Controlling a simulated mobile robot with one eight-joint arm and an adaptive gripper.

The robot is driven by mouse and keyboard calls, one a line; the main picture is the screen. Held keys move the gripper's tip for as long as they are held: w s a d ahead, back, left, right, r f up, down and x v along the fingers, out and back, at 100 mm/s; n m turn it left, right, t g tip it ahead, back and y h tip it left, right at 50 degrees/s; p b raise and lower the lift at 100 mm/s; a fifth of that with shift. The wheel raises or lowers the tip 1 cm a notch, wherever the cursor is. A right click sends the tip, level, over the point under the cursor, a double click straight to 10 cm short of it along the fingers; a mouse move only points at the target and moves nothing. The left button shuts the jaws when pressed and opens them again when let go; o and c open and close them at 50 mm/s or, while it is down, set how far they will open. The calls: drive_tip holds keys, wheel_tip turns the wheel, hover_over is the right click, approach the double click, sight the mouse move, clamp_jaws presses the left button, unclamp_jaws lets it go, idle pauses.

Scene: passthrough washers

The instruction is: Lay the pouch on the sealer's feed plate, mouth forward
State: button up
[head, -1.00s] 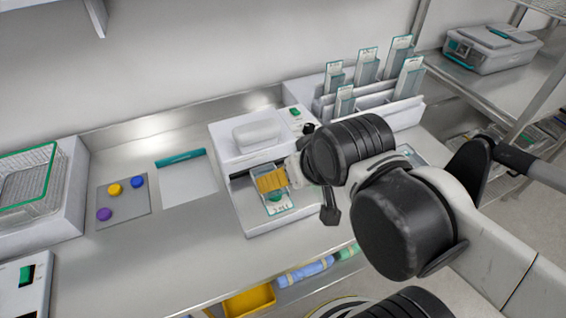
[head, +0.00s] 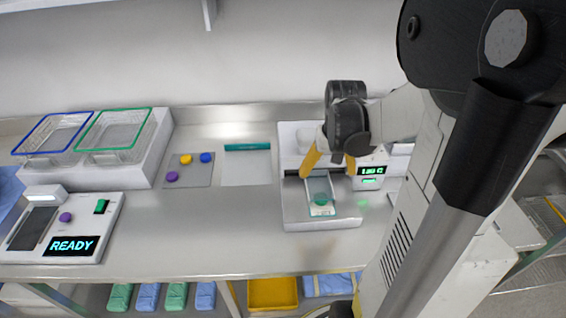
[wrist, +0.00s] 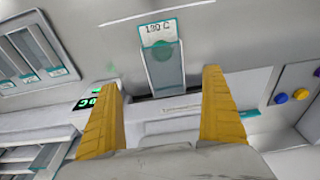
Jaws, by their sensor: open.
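The clear pouch (head: 320,192) with a teal patch and white label end lies on the feed plate (head: 296,213) of the white sealer (head: 288,150). Its label end points to the bench front, and its other end reaches the dark slot. I cannot tell which end is the mouth. The pouch also shows in the wrist view (wrist: 163,66), apart from the fingers. My gripper (head: 331,163) is open with yellow fingers spread above the sealer, near the pouch's slot end. In the wrist view my gripper (wrist: 163,105) holds nothing.
A green-lit display (head: 371,171) is on the sealer's right. Left of it lie a white sheet with a teal edge (head: 247,165) and a grey mat with coloured discs (head: 188,182). Wire baskets (head: 115,135) and a READY device (head: 70,246) stand further left. The front bench strip is clear.

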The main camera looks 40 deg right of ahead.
sight(320, 189)
drive_tip(key=f, duration=0.1)
drive_tip(key=f+b, duration=0.1)
drive_tip(key=f, duration=0.3)
drive_tip(key=shift+w+d+b, duration=0.25)
drive_tip(key=shift+w+b, duration=0.1)
drive_tip(key=shift+b, duration=0.05)
drive_tip(key=shift+w+a+f+b, duration=0.15)
drive_tip(key=shift+f+b, duration=0.25)
drive_tip(key=shift+f, duration=0.5)
drive_tip(key=shift+w+d+f+b, duration=0.1)
drive_tip(key=shift+w+f+b, duration=0.25)
drive_tip(key=shift+f, duration=0.6)
drive_tip(key=shift+w+a+f+b, duration=0.15)
drive_tip(key=shift+f+b, duration=0.3)
drive_tip(key=shift+f, duration=0.45)
drive_tip(key=shift+d+r, duration=0.1)
drive_tip(key=c, duration=1.3)
drive_tip(key=shift+r, duration=0.1)
